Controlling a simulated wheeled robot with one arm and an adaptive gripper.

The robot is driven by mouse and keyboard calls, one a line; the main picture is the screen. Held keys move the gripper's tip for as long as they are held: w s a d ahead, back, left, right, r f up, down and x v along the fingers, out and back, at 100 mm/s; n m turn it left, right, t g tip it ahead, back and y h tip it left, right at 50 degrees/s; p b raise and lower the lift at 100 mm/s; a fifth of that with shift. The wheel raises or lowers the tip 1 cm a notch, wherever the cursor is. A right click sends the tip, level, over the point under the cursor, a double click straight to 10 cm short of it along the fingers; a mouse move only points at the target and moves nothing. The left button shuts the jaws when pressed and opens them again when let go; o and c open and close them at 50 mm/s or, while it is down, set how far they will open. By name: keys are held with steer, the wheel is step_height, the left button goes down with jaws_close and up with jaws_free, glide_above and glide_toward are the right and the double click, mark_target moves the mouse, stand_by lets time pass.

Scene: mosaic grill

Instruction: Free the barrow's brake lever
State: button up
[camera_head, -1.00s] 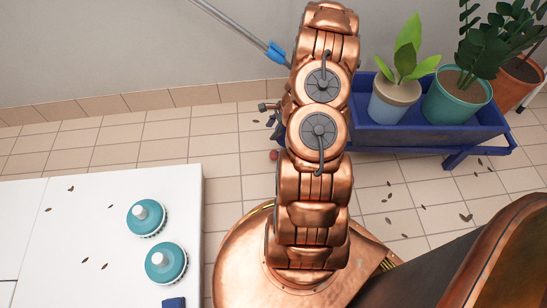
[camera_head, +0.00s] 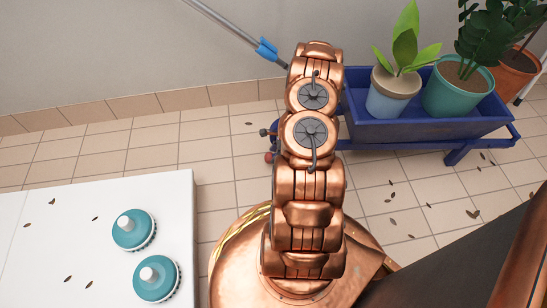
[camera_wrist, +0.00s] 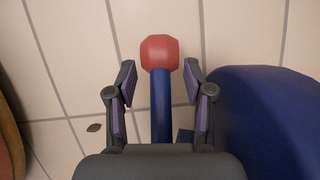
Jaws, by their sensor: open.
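The brake lever (camera_wrist: 161,100) shows in the wrist view as a blue bar with a red knob (camera_wrist: 160,52) at its end. My gripper (camera_wrist: 158,80) is open, with one finger on each side of the lever just below the knob, and a gap shows on both sides. In the head view the red knob (camera_head: 268,157) peeks out left of my arm. The blue barrow (camera_head: 425,131) stands behind and right of my arm, carrying potted plants. A rounded blue part (camera_wrist: 268,120) lies right of the gripper.
A white table (camera_head: 100,215) with two teal-and-white knobbed items (camera_head: 133,230) stands at the left. A pole with a blue clip (camera_head: 266,49) leans near the wall. Dry leaves are scattered on the tiled floor (camera_head: 385,170).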

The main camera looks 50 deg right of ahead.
steer(key=shift+w+a+f, duration=0.15)
steer(key=shift+f, duration=0.5)
steer(key=shift+c, duration=0.3)
jaws_close()
